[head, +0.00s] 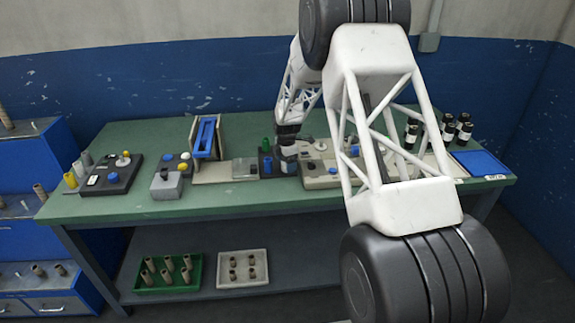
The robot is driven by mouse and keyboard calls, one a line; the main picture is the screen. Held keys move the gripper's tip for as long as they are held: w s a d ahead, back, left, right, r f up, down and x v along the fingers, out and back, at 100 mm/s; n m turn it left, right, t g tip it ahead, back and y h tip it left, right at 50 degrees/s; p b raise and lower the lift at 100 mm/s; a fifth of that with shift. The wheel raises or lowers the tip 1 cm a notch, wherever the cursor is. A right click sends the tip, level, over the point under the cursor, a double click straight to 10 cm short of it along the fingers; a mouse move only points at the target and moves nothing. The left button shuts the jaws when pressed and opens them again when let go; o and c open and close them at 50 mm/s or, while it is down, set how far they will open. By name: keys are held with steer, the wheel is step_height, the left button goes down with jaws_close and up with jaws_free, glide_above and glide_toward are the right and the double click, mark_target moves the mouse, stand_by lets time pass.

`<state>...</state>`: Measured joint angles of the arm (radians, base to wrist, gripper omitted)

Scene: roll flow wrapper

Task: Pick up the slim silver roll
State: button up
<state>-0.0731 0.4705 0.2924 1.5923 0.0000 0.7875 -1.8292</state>
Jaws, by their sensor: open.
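Two upright grey-silver rolls stand at the left end of the green table, behind a yellow roll (70,180). The nearer one (79,168) looks slim, and the farther one (87,158) is paler; I cannot tell for sure which is the slim silver roll. My gripper (288,166) is small and dark in the picture, low over the middle of the table and well right of these rolls. It is open and holds nothing that I can see. Its fingertips are hard to make out against the dark equipment around it.
A black control box (112,174) stands just right of the rolls. Black rolls (447,127) and a blue tray (480,163) occupy the right end. The front strip is clear.

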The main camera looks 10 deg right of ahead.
steer(key=shift+f, duration=0.55)
steer(key=shift+c, duration=0.5)
steer(key=c, duration=0.9)
